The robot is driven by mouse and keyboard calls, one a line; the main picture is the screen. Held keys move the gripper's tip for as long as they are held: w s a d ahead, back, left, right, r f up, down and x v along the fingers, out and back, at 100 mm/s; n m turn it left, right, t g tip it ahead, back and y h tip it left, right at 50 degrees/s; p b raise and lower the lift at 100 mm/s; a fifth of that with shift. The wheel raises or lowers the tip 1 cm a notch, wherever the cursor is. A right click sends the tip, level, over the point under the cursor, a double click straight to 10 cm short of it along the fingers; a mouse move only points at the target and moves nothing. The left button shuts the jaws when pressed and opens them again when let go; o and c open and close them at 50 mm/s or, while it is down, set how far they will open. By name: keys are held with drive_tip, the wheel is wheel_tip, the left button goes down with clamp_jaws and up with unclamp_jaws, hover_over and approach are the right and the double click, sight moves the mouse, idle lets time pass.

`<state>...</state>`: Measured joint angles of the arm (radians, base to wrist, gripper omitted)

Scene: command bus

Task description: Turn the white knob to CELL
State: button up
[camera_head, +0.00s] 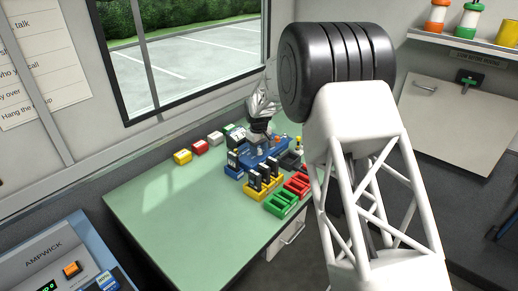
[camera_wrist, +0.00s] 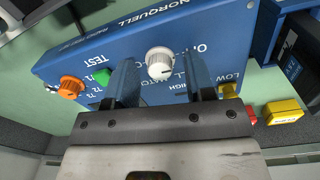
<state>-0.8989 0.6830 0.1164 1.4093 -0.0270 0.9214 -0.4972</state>
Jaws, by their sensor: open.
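In the wrist view the white knob (camera_wrist: 160,62) sits on the blue panel (camera_wrist: 120,50) marked NORQUELL. A dark pointer mark shows on the knob's lower right side. Lettering lies around it, partly hidden by my fingers, and I cannot read CELL. My gripper (camera_wrist: 160,78) is open, with one finger to each side of the knob in the picture. I cannot tell whether either finger touches it. In the head view the blue device (camera_head: 262,152) stands on the green table, with my wrist over it. The knob cannot be made out there.
An orange knob (camera_wrist: 69,88) and a green button (camera_wrist: 102,76) are on the same panel, left of my fingers. On the green table (camera_head: 170,215), yellow (camera_head: 262,187), green (camera_head: 281,203) and red trays stand near the device. The table's left part is clear.

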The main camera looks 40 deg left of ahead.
clamp_jaws()
drive_tip(key=shift+m, duration=0.4)
drive_tip(key=m, duration=1.1)
idle(0.4)
idle(0.5)
unclamp_jaws()
